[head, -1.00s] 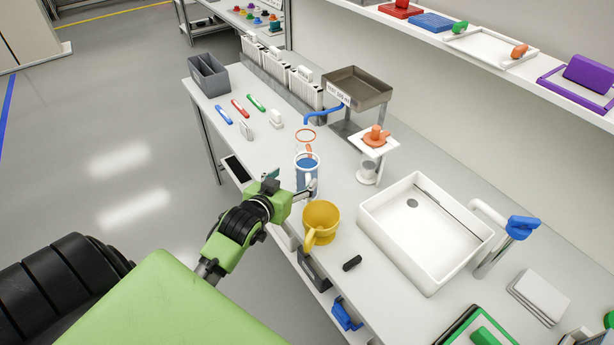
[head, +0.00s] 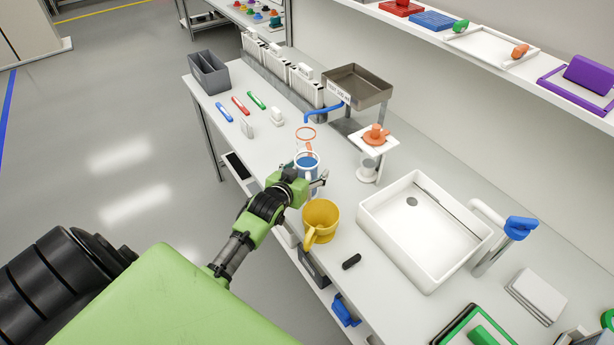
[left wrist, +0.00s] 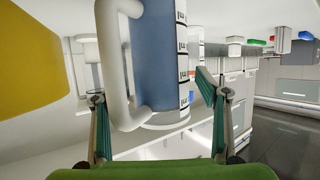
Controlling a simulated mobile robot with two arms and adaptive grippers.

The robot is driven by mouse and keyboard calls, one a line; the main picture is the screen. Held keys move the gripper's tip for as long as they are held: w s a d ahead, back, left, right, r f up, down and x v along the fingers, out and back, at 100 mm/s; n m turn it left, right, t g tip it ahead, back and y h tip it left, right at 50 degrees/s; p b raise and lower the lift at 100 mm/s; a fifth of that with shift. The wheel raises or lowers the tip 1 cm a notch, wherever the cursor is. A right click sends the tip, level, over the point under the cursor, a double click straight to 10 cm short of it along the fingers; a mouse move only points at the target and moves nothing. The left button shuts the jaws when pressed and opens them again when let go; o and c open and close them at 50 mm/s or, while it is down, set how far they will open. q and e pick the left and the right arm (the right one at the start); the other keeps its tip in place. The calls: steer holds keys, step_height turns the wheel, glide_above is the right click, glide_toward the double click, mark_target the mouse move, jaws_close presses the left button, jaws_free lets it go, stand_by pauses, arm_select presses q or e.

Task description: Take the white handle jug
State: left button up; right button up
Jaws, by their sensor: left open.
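The white handle jug (head: 307,161) is a clear measuring jug with blue contents, standing upright on the bench. In the head view my left gripper (head: 306,182) is at its near side and hides its lower part. In the left wrist view the jug (left wrist: 158,60) fills the middle, with its white handle (left wrist: 118,65) on the left side and dark scale marks on the right. My left gripper's fingers (left wrist: 156,97) are open, one on each side of the jug and handle, with gaps visible. My right gripper is not in view.
A yellow mug (head: 320,220) stands close beside the gripper, also large in the left wrist view (left wrist: 40,60). An orange-rimmed clear vessel (head: 305,133) stands just behind the jug. A white basin (head: 425,275) is to the right. A small black object (head: 351,261) lies near the front edge.

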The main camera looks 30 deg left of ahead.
arm_select(q)
steer(key=c, duration=1.7)
steer(key=shift+r, duration=0.15)
steer(key=shift+r, duration=0.1)
